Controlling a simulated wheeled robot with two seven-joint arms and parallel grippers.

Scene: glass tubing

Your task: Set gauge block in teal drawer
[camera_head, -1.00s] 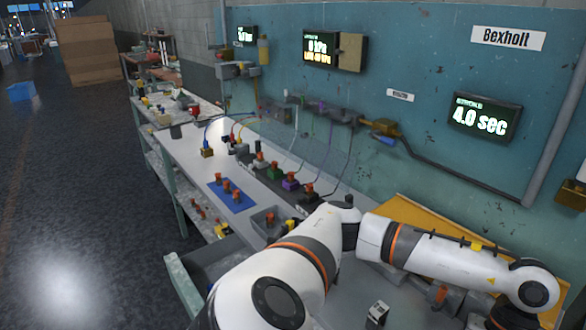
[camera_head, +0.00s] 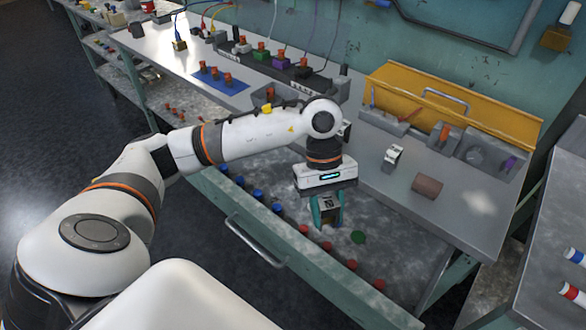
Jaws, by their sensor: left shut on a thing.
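The teal drawer (camera_head: 290,258) is pulled out below the bench, its grey floor showing. My left gripper (camera_head: 327,220) points down inside the drawer's outline, its teal fingers shut on a small dark and grey block, which I take for the gauge block (camera_head: 329,206). The fingers partly hide it. I cannot tell whether it touches the drawer floor. My right gripper is not in view.
Blue caps (camera_head: 258,195) and red caps (camera_head: 327,246) line the drawer's front side. A green disc (camera_head: 357,237) lies on its floor.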

